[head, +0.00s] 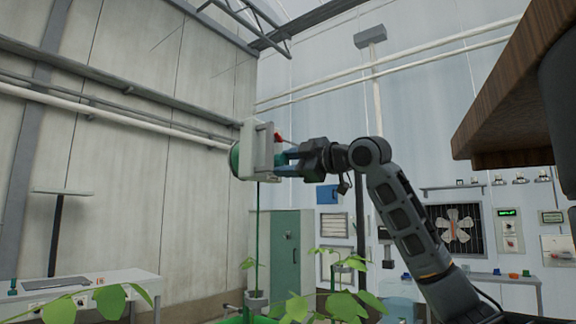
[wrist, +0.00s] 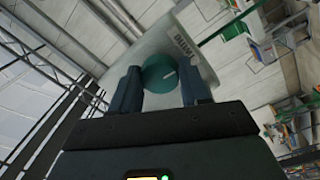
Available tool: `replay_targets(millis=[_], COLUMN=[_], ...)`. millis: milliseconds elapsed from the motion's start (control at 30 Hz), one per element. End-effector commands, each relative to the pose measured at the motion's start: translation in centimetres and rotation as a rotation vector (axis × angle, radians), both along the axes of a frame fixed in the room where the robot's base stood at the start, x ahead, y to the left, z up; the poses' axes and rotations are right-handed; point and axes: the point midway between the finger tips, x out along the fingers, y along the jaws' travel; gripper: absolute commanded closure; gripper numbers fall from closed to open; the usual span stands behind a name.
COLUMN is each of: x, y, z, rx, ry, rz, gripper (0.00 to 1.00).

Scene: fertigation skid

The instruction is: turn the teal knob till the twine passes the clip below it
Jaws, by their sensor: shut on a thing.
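The teal knob (wrist: 157,78) is round with a pale pointer line, on the face of a pale box (wrist: 190,42) with dark lettering. My gripper (wrist: 162,90) has one finger on each side of the knob and is shut on it. In the head view my gripper (head: 286,160) reaches the raised pale box (head: 259,151) from the right; the knob is mostly hidden by the fingers there. A green round part (head: 234,159) shows at the box's left side. The green twine (head: 257,220) hangs straight down from below the box toward a plant. I cannot make out the clip.
A small red part (head: 279,138) sits by the box, close above my fingers. Leafy plants (head: 340,303) stand low in front. A green cabinet (head: 286,246) and a wall fan (head: 455,229) are behind. A wooden shelf edge (head: 510,85) overhangs at upper right.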

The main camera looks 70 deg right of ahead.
Motion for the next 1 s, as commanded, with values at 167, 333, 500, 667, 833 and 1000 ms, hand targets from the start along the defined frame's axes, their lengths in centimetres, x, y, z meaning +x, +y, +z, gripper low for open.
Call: replay_targets(millis=[167, 333, 500, 667, 833, 1000], x=[0.0, 0.0, 0.0, 0.0, 0.0, -1.3], y=[0.0, 0.0, 0.0, 0.0, 0.0, 0.3], z=[-0.1, 0.0, 0.0, 0.0, 0.0, -0.2], rx=[-0.001, -0.001, -0.001, -0.001, -0.001, 0.000], ry=[0.002, 0.002, 0.001, 0.001, 0.001, 0.000], rz=[0.001, 0.001, 0.000, 0.000, 0.000, 0.000], gripper=[0.85, 0.85, 0.39, 0.29, 0.29, 0.29])
